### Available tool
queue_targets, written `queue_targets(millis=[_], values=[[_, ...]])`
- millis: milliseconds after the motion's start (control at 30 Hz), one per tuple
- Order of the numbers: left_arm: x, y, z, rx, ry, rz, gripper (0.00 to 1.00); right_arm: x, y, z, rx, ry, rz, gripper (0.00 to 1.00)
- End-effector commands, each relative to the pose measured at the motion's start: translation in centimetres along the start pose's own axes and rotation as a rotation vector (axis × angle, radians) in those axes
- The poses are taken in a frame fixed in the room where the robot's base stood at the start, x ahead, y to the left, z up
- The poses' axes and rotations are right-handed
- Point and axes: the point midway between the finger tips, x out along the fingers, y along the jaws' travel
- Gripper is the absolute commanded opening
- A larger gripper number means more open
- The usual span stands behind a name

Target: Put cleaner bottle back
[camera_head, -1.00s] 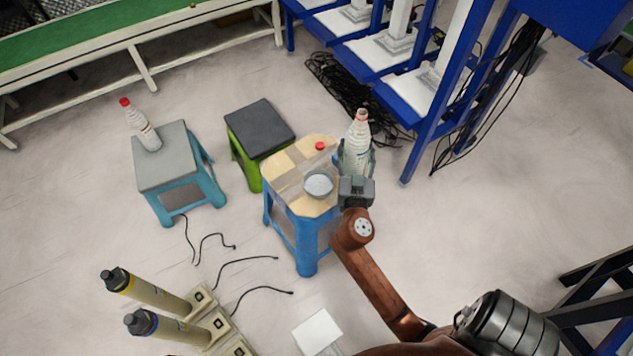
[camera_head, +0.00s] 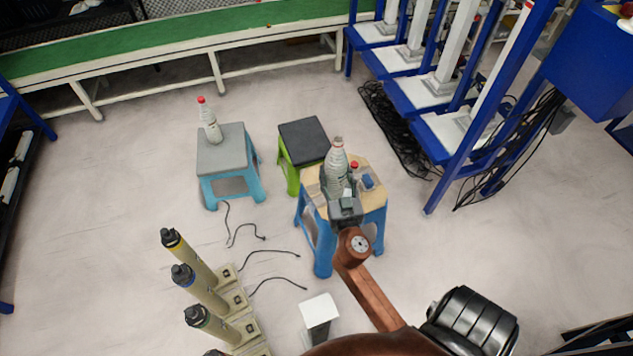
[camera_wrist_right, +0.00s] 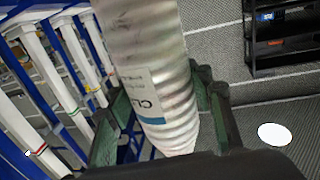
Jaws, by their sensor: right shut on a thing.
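The cleaner bottle (camera_head: 337,170) is ribbed and whitish with a label, and stands roughly upright in my right gripper (camera_head: 345,196). In the right wrist view the same bottle (camera_wrist_right: 152,65) sits between the two fingers (camera_wrist_right: 158,105), with "CL" readable on its label. In the head view the bottle appears in front of the blue stool's tan top (camera_head: 374,203). I cannot tell whether its base touches that top. My left gripper is not in view.
A small red-capped item (camera_head: 354,165) and a small blue item (camera_head: 367,181) are on the blue stool. A second red-capped bottle (camera_head: 211,128) stands on a grey-topped stool (camera_head: 221,155). A green stool (camera_head: 303,140) has a clear dark top. Cables lie on the floor.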

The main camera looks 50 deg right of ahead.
Motion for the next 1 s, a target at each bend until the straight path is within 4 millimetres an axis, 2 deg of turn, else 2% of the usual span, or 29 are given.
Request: queue_targets(millis=[33,167,500,667,1000], values=[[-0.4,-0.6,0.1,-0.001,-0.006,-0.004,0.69,0.3,0.1,0.0,-0.003,0.001,-0.003,0.14],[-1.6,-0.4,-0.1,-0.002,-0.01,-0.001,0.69,2.4,0.2,1.2,-0.006,0.0,-0.005,0.14],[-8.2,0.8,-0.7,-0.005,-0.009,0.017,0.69,9.3,0.7,4.4,-0.007,-0.001,-0.005,0.14],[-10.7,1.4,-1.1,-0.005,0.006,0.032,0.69,10.5,0.8,6.4,-0.006,-0.003,-0.003,0.14],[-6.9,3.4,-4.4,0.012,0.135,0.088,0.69,12.9,0.9,9.0,-0.004,-0.002,-0.004,0.14]])
